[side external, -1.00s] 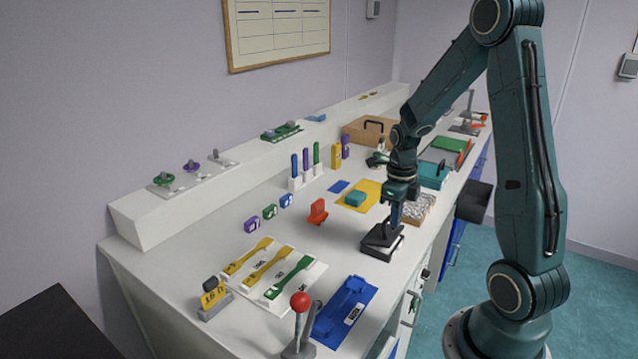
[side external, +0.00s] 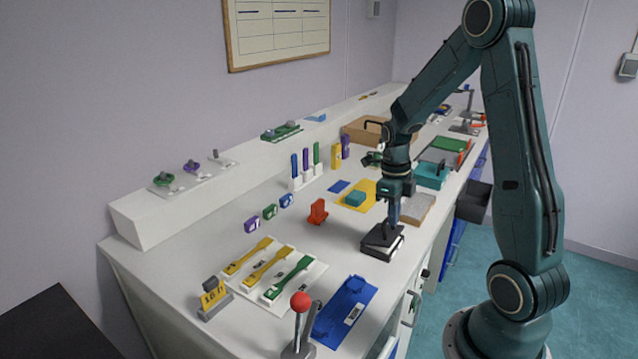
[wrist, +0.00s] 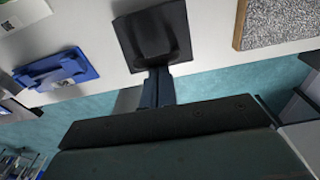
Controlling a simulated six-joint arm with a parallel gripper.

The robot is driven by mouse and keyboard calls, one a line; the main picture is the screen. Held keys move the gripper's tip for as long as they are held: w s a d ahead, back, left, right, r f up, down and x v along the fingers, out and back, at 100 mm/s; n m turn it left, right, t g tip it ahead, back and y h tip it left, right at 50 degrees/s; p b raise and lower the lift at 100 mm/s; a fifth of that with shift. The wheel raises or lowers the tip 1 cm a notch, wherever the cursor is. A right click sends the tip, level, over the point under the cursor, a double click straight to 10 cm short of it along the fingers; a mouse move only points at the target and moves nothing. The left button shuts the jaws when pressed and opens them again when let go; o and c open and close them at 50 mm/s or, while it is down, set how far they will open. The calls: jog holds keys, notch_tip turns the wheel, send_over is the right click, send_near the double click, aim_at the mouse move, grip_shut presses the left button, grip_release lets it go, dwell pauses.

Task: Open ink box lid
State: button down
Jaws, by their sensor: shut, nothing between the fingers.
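The ink box (side external: 381,251) is a small black box with a pale band, on the bench near its front edge. Its black lid (side external: 380,236) lies on top and looks slightly tilted. My gripper (side external: 391,222) points down with its fingertips at the lid, and I cannot tell whether they touch it. In the wrist view the lid (wrist: 152,36) is a dark square with a raised middle, and my shut fingers (wrist: 157,88) reach its near edge. No object shows between the fingers. The inside of the box is hidden.
A red stamp-like object (side external: 318,211) stands left of the box. A tray with a grey speckled surface (side external: 416,208) lies just behind it. A blue plate (side external: 345,311) and a red-knobbed lever (side external: 300,302) are in front. Bare bench lies left of the box.

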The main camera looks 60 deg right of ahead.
aim_at(378, 232)
jog(key=shift+w+r+g, duration=0.15)
jog(key=shift+w+g, duration=0.15)
jog(key=shift+w+r+g, duration=0.3)
jog(key=shift+w+g, duration=0.4)
jog(key=shift+g, duration=0.05)
jog(key=shift+w+r+g, duration=0.3)
jog(key=shift+w+g, duration=0.4)
jog(key=shift+g, duration=0.05)
jog(key=shift+w+r, duration=0.1)
jog(key=shift+w, duration=1)
jog(key=w+f+g, duration=0.1)
jog(key=w, duration=0.5)
jog(key=shift+f, duration=0.35)
jog(key=shift+s+r, duration=0.1)
jog(key=shift+s, duration=0.05)
